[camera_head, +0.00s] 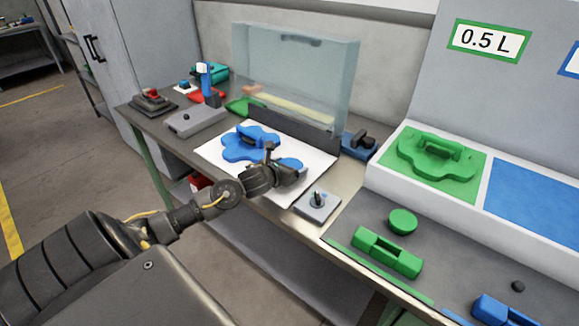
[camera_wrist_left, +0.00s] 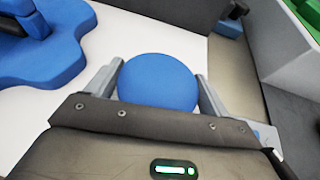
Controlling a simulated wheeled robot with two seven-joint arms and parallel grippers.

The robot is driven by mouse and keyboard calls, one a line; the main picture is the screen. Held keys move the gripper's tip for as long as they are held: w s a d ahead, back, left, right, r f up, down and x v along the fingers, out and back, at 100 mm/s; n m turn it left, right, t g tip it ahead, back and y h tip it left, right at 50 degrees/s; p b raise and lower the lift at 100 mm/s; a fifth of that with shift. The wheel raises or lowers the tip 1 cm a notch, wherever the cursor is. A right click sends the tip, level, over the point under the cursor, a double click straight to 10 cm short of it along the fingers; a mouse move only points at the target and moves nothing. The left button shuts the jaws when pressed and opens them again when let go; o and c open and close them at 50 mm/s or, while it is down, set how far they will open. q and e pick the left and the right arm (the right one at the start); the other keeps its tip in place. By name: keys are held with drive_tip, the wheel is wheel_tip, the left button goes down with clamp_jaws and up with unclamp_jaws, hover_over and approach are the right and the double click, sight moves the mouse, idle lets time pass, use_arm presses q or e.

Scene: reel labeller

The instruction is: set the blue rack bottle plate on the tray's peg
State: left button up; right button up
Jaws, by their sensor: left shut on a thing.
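My left gripper (camera_head: 284,167) is shut on a round blue plate (camera_wrist_left: 158,82), with one finger at each side of its rim in the left wrist view. In the head view this plate (camera_head: 291,163) shows just beyond the gripper, over the white tray (camera_head: 237,172). A gap between the plate and the white surface cannot be judged. A lobed blue piece with a raised handle (camera_head: 246,146) lies on the tray to the left. No peg shows clearly on the white tray. A small upright peg (camera_head: 318,197) stands on a grey block to the right. My right gripper is out of view.
A clear upright guard (camera_head: 300,75) stands behind the tray. A green disc (camera_head: 403,220), a green holder (camera_head: 372,252) and a green lobed piece (camera_head: 437,158) are at the right. A grey box (camera_head: 195,122) stands at the left.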

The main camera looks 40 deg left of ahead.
use_arm(q)
drive_tip(key=shift+f, duration=0.2)
drive_tip(key=o, duration=0.7)
drive_tip(key=shift+o, duration=0.2)
drive_tip(key=shift+v, duration=1.25)
drive_tip(key=shift+p+v, duration=0.55)
drive_tip(key=shift+v, duration=3.75)
drive_tip(key=shift+f, duration=0.1)
drive_tip(key=shift+f, duration=0.1)
